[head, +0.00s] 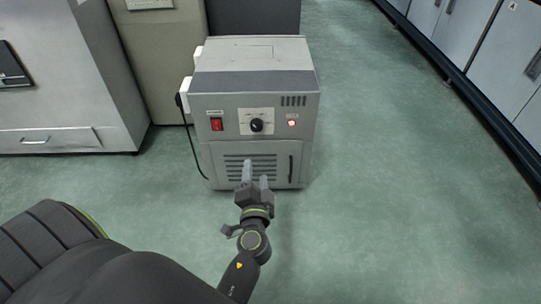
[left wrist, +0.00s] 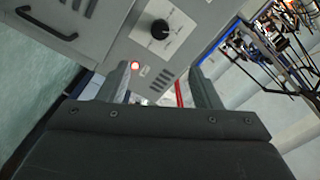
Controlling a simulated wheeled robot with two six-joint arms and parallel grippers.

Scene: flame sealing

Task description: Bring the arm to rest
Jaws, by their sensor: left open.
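My left gripper (head: 255,172) is in front of the lower door of a grey box-shaped machine (head: 252,70) in the head view. Its two fingers are apart with nothing between them. I cannot tell whether a finger touches the machine. My right gripper does not show.
A grey cabinet (head: 70,70) stands at the left, and a beige cabinet (head: 160,60) stands behind the machine. A row of pale cabinets (head: 465,40) runs along the right. The green floor (head: 390,180) between the machine and that row is clear. A black cable hangs at the machine's left side.

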